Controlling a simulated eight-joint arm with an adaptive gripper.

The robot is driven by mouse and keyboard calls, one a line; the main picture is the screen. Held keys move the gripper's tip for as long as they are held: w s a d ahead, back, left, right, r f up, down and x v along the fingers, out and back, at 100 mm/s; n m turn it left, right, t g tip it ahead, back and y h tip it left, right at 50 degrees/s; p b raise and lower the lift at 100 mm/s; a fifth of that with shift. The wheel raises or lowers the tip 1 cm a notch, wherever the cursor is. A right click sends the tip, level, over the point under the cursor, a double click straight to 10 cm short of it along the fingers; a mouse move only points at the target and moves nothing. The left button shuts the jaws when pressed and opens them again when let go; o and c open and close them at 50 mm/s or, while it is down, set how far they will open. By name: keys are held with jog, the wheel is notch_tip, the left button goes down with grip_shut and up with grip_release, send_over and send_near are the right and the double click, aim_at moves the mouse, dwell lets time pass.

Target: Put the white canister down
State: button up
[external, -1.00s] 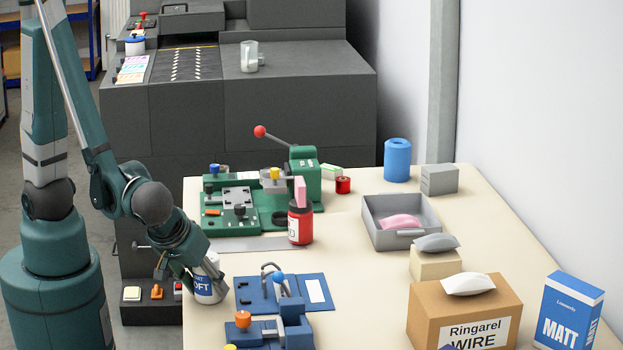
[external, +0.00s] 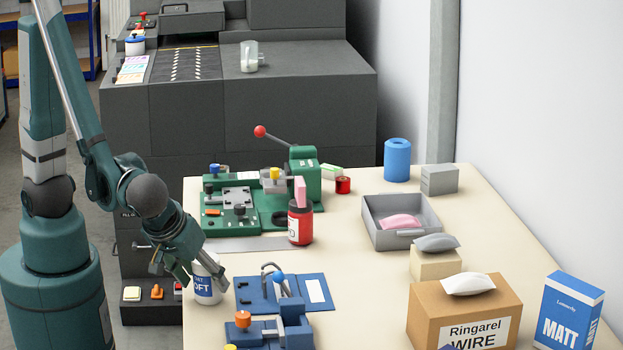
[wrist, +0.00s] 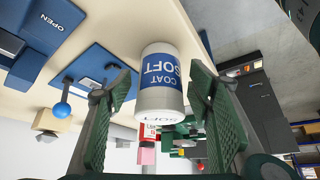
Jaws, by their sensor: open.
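The white canister (external: 206,291) with a blue label stands upright on the table's left edge, beside the blue fixture. In the wrist view the canister (wrist: 160,85) shows upside down, its label reading "COAT SOFT", between and beyond my spread fingers. My gripper (external: 172,276) is open, just left of the canister and slightly above its middle. In the wrist view the fingers of my gripper (wrist: 161,92) show gaps on both sides of the canister. My gripper partly hides the canister's top in the external view.
A blue fixture (external: 255,292) lies right of the canister. A green machine (external: 250,220) and a red jar (external: 300,224) stand behind. A grey tray (external: 372,222), cardboard box (external: 425,310) and blue-white box (external: 571,310) are further right. The table's middle is clear.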

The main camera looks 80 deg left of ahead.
jog(key=p+v, duration=0.2)
jog(key=v, duration=0.7)
jog(key=shift+r, duration=0.25)
dwell(0.4)
jog(key=w+a+r+m+t+h, duration=0.1)
jog(key=a+r+m, duration=0.4)
jog(key=a, duration=0.7)
jog(key=w+a+r+m+t+h, duration=0.2)
jog(key=w+a+r+m+h, duration=0.2)
jog(key=a+r, duration=0.3)
jog(key=shift+w+a+r+m, duration=0.3)
jog(key=shift+a+m, duration=0.6)
jog(key=shift+a, duration=1.65)
jog(key=shift+s, duration=0.1)
